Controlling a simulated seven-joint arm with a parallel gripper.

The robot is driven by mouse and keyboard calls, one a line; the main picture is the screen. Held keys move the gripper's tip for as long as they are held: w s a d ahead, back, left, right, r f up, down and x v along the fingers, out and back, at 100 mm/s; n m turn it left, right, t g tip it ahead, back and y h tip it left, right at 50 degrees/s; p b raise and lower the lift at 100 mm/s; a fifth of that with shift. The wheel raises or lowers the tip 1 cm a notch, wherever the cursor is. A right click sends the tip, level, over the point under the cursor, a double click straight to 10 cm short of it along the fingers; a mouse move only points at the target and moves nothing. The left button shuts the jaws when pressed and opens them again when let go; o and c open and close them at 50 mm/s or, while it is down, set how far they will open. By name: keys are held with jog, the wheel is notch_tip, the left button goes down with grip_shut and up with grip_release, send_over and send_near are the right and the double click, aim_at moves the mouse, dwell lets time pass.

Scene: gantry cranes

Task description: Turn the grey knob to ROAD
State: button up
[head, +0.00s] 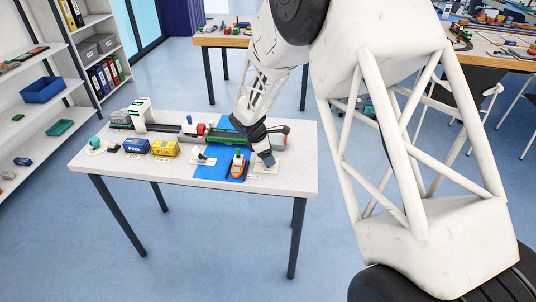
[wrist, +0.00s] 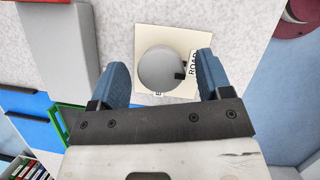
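The grey knob (wrist: 158,68) is round and sits on a cream plate (wrist: 145,33) in the wrist view. A black mark on the knob's right side faces the ROAD label (wrist: 193,63) at the plate's right edge. Another label at the plate's lower edge is mostly cut off. My gripper (wrist: 160,68) is open, with one blue finger on each side of the knob and a gap visible on both sides. In the head view my gripper (head: 265,157) is low over the plate (head: 265,168) near the table's right end and hides the knob.
On the white table (head: 130,172) are a blue box (head: 136,146), a yellow box (head: 165,149), an orange boat (head: 238,165) on a blue strip (head: 212,171), and a green train wagon (head: 226,138) behind my gripper. A white gantry (head: 140,115) stands at the left. The front edge is mostly clear.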

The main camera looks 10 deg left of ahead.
jog(key=shift+a+r, duration=0.1)
jog(key=v, duration=0.7)
jog(key=shift+r, duration=0.25)
dwell(0.5)
jog(key=s+d+r+m+y, duration=0.2)
jog(key=s+d+r+m, duration=0.8)
jog(key=s+d+r, duration=0.75)
jog(key=s+d+r+m, duration=0.1)
jog(key=s+d+m, duration=0.2)
jog(key=s, duration=0.5)
jog(key=s+d+r+m+t+y, duration=0.1)
jog(key=s+d+m, duration=0.3)
jog(key=s+d, duration=0.2)
jog(key=s+d+r+m+y, duration=0.1)
jog(key=s+d+m, duration=0.3)
jog(key=s, duration=0.7)
jog(key=shift+d+r, duration=0.4)
jog(key=shift+d, duration=0.35)
